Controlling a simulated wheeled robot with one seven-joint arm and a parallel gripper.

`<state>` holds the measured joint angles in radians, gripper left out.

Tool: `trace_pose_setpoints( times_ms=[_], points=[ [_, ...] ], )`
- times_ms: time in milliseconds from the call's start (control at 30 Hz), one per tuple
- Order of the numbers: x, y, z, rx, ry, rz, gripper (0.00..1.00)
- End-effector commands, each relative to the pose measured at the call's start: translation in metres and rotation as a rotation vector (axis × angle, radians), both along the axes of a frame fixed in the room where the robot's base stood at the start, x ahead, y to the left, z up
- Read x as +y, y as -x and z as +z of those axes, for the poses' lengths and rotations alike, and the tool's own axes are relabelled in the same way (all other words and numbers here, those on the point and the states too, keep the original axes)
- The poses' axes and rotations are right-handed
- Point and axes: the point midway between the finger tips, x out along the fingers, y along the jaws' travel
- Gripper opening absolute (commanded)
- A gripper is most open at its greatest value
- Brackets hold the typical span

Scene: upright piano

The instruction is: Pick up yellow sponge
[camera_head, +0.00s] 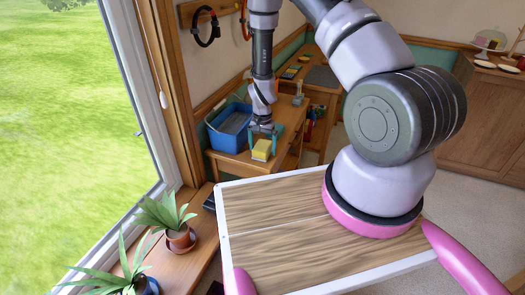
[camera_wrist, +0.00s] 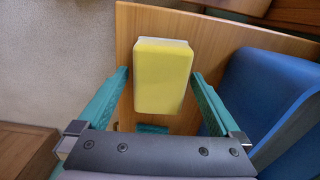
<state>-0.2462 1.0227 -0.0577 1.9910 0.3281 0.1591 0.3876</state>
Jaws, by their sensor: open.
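The yellow sponge (camera_head: 261,149) rests on a small wooden table (camera_head: 238,164) beyond my front tray. In the wrist view the yellow sponge (camera_wrist: 162,74) appears as an upright-looking yellow block with a pale far edge. My gripper (camera_head: 264,139) is right at the sponge, with its teal fingers open. In the wrist view my gripper (camera_wrist: 160,76) has one finger on each side of the sponge, with a gap visible on both sides. The exact height of the fingertips against the sponge is hard to tell.
A blue bin (camera_head: 228,128) stands left of the sponge; the bin (camera_wrist: 270,95) is close to the right finger in the wrist view. Potted plants (camera_head: 178,238) line the windowsill. Another desk (camera_head: 318,84) stands behind. Carpet (camera_wrist: 55,60) is clear beside the table.

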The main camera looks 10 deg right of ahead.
Motion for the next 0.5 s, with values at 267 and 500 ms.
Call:
trace_pose_setpoints(
  times_ms=[267, 500],
  points=[
    [0.0000, 0.0002, 0.0002, 0.000, 0.000, 0.000, 0.21],
    [0.0002, 0.0000, 0.0040, 0.000, 0.000, 0.001, 0.21]
  ],
)
